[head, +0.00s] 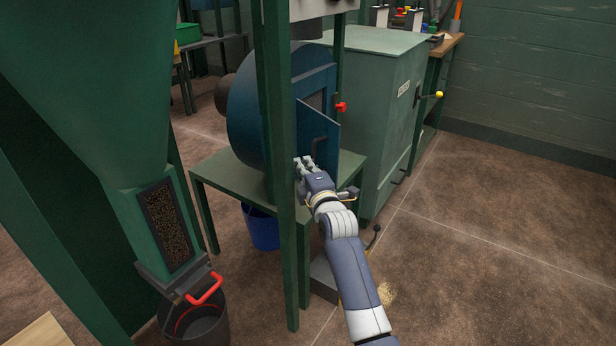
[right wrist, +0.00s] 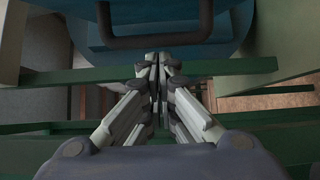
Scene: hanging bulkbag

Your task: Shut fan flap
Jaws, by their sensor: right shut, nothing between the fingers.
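The blue fan housing (head: 247,110) stands on a green table at the centre of the head view. Its blue flap (head: 328,133) stands at an angle to the housing front, with a dark opening above and behind it. The flap has a dark bar handle (head: 320,152), which also shows at the top of the right wrist view (right wrist: 165,40). My right gripper (head: 304,163) is shut and empty, just below and left of the handle; I cannot tell whether it touches the flap. In the right wrist view its fingertips (right wrist: 157,66) meet below the handle. My left gripper is out of view.
A green post (head: 281,200) rises just left of my right gripper. The green table (head: 232,180) lies below the fan, with a blue bucket (head: 262,228) under it. A green cabinet (head: 385,90) stands behind. A red knob (head: 341,107) sits near the flap. Floor at right is clear.

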